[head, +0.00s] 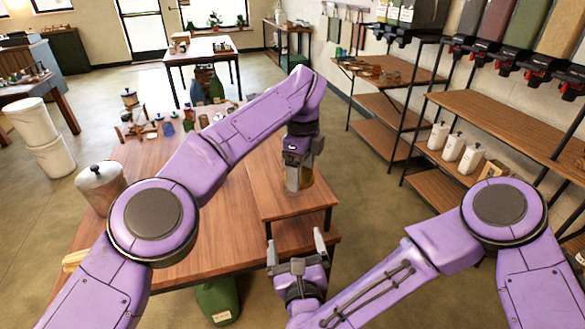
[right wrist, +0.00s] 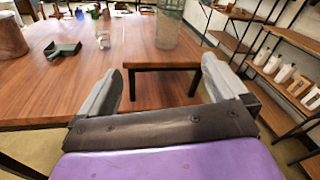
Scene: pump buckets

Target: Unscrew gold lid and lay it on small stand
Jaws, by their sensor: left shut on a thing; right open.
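A clear glass jar (head: 298,183) stands upright on a raised wooden stand (head: 280,205) at the table's right end. Its lower part also shows in the right wrist view (right wrist: 168,32). My left gripper (head: 298,172) points down over the jar from above and is shut at its top. The gold lid is hidden by the fingers there. My right gripper (head: 296,246) is open and empty in front of the stand, below the jar. Its two fingers (right wrist: 163,80) also show apart in the right wrist view.
A pale lidded pot (head: 100,186) stands at the table's left. A dark green tray (right wrist: 62,50) and a small glass (right wrist: 103,41) are on the table. Several small items crowd its far end. Shelves (head: 480,115) line the right wall. The table's middle is mostly clear.

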